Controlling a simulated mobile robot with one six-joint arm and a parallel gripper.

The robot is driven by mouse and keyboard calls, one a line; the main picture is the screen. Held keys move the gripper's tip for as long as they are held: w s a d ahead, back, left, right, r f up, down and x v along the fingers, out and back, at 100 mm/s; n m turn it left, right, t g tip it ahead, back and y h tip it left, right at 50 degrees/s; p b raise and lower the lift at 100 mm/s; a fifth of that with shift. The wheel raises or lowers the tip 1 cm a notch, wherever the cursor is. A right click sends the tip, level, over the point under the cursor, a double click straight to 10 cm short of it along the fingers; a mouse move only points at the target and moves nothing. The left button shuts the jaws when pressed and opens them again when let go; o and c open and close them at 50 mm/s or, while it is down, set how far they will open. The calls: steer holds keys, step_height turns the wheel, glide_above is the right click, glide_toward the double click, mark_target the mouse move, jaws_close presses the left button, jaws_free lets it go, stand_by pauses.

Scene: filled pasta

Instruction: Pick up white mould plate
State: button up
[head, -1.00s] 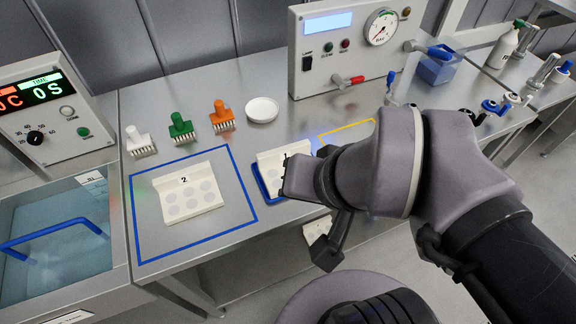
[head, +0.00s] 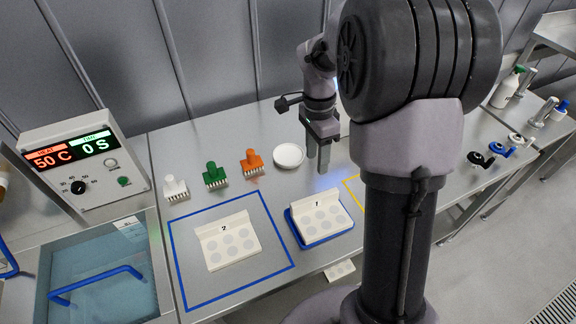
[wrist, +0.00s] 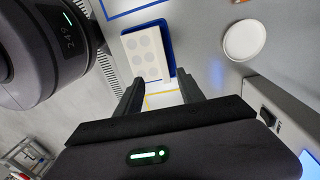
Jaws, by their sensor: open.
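A white mould plate marked 1 (head: 322,214) with round cavities sits in a shallow blue tray (head: 320,240) near the front edge of the bench. A second white mould plate marked 2 (head: 228,241) lies inside a blue outlined square. My gripper (head: 318,166) is open and empty, pointing down behind plate 1, to the right of a white round dish (head: 288,155). In the wrist view, plate 1 (wrist: 147,53) lies beyond my open fingers (wrist: 160,90), apart from them.
White (head: 175,187), green (head: 214,174) and orange (head: 252,161) toothed tools stand behind the plates. A water bath with a blue handle (head: 98,284) is at the left. Another white piece with cavities (head: 340,270) shows below the bench edge. My arm hides the bench's middle right.

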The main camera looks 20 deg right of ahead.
mark_target(315, 197)
steer(key=f+b, duration=0.1)
steer(key=f, duration=0.3)
steer(key=s+f+b, duration=0.1)
steer(key=f+b, duration=0.1)
steer(key=f, duration=0.2)
steer(key=f+b, duration=0.1)
steer(key=f, duration=0.3)
steer(key=shift+s+d, duration=0.15)
steer(key=shift+s, duration=0.15)
step_height(315, 197, down, 5)
steer(key=b, duration=0.3)
steer(key=shift+w+f, duration=0.1)
jaws_close()
steer(key=shift+r, duration=0.2)
